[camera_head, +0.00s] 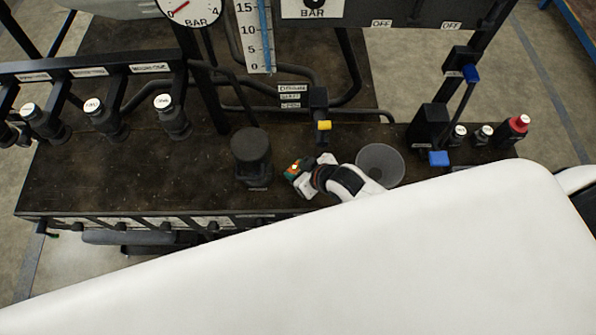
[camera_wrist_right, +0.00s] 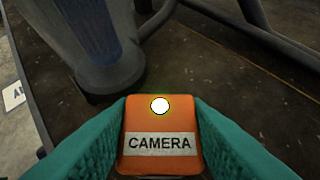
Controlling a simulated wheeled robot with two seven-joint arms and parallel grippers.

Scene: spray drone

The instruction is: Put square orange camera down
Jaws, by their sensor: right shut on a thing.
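My right gripper (camera_head: 297,171) is shut on the square orange camera (camera_head: 293,167). In the right wrist view the camera (camera_wrist_right: 160,130) sits between the two teal fingers, with a "CAMERA" label and a glowing white spot on it. In the head view the gripper and camera are over the dark bench (camera_head: 110,185), just right of a black cylinder (camera_head: 251,150). I cannot tell whether the camera touches the bench top. My left gripper is not in view.
Several black valves with white caps (camera_head: 172,115) are at left. Bench left of the cylinder is clear.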

